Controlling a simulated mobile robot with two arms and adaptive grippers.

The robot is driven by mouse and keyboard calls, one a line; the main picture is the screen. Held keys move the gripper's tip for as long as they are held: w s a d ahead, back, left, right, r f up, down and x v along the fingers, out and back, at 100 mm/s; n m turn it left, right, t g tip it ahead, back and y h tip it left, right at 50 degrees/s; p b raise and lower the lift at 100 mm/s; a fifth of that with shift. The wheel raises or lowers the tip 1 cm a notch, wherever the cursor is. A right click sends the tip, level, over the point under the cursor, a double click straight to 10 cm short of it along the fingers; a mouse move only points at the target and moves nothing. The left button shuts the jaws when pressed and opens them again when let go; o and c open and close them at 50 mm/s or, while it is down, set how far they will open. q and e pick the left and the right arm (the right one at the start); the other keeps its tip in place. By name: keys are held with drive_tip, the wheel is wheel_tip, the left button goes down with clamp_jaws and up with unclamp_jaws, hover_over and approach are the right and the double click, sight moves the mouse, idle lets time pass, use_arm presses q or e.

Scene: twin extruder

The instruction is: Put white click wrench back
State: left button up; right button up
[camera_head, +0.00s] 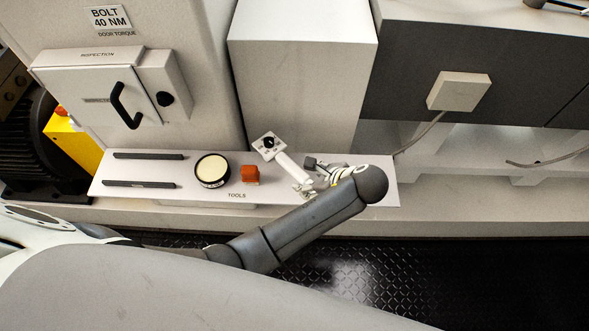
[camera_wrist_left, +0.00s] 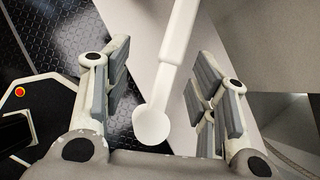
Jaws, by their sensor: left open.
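The white click wrench (camera_head: 292,170) is at the tool shelf, near its right half. Its white handle slants down to the right from a square white head (camera_head: 268,146) with a black knob. My left gripper (camera_head: 311,177) is at the handle's lower end, open. In the left wrist view, the white handle (camera_wrist_left: 179,50) with its rounded end (camera_wrist_left: 152,124) lies between the spread fingers of my left gripper (camera_wrist_left: 162,95), with gaps on both sides. Whether the wrench rests on the shelf is unclear. My right gripper is not in view.
The light tool shelf (camera_head: 140,170) holds two dark bars (camera_head: 148,156), a round cream-topped can (camera_head: 212,170) and an orange block (camera_head: 250,174). A grey cabinet (camera_head: 300,75) stands behind it. A door with a black handle (camera_head: 125,106) is at left. Black tread floor lies in front.

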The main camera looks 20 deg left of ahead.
sight(295, 168)
use_arm(q)
drive_tip(key=shift+w+d+r+m+t+y, duration=0.1)
drive_tip(key=shift+w+r+m+t+y, duration=0.3)
drive_tip(key=shift+w+r+m, duration=0.5)
drive_tip(key=shift+w+f, duration=0.15)
drive_tip(key=shift+w, duration=0.15)
drive_tip(key=x, duration=0.4)
drive_tip(key=shift+w+a+f+p, duration=0.1)
drive_tip(key=shift+a+f+p, duration=0.05)
drive_tip(key=shift+a+p, duration=0.3)
drive_tip(key=shift+w+a+f, duration=0.2)
drive_tip(key=shift+a+f, duration=0.15)
drive_tip(key=shift+a, duration=0.05)
drive_tip(key=p+x, duration=0.1)
drive_tip(key=x, duration=0.3)
drive_tip(key=shift+a, duration=0.1)
drive_tip(key=shift+a+f, duration=0.15)
drive_tip(key=shift+f, duration=0.1)
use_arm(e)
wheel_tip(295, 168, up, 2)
use_arm(q)
drive_tip(key=shift+c, duration=0.2)
